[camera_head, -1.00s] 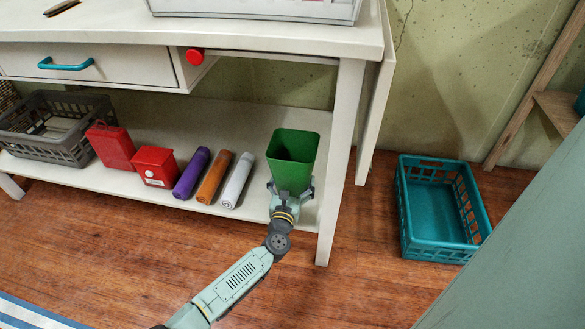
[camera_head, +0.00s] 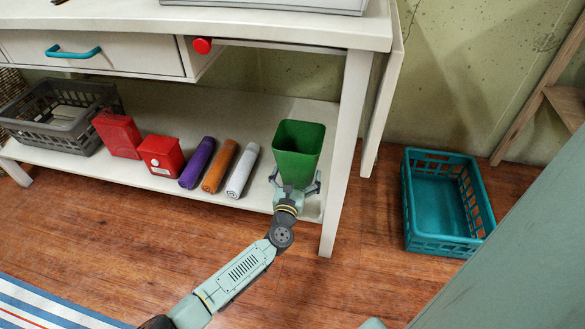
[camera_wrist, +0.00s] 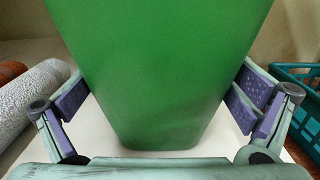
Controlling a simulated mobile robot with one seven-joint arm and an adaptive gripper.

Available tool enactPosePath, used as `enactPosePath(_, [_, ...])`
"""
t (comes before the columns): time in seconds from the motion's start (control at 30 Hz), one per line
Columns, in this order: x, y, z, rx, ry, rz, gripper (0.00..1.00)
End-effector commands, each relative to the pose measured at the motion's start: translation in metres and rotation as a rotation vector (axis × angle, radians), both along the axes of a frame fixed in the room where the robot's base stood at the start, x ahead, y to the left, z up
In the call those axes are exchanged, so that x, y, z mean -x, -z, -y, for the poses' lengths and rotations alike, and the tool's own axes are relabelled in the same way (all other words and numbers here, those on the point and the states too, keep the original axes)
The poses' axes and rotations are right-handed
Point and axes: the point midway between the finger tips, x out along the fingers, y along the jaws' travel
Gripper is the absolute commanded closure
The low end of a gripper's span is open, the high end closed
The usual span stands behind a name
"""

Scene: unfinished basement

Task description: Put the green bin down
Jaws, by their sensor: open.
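The green bin (camera_head: 298,150) stands upright on the white lower shelf (camera_head: 255,192) of the workbench, near its right front end, with its open top facing up. My gripper (camera_head: 296,186) is at the bin's front with its fingers spread on either side of the bin's lower part. In the wrist view the green bin (camera_wrist: 160,75) fills the middle. The gripper's purple finger pads (camera_wrist: 160,108) show to its left and right, with gaps between the pads and the bin's sides. The bin's base appears to rest on the shelf.
Left of the bin on the shelf lie white (camera_head: 242,170), orange (camera_head: 219,167) and purple (camera_head: 197,162) cylinders, two red containers (camera_head: 161,155) and a grey crate (camera_head: 58,125). A bench leg (camera_head: 345,150) stands close right. A teal crate (camera_head: 440,205) sits on the floor, right.

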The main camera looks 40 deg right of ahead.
Motion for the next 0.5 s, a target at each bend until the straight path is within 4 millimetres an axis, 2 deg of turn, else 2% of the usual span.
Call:
enactPosePath(0.3, [0.04,-0.001,-0.05,0.0,-0.003,0.001,0.0])
enactPosePath(0.5, [0.062,-0.001,-0.075,0.001,-0.001,0.001,0.0])
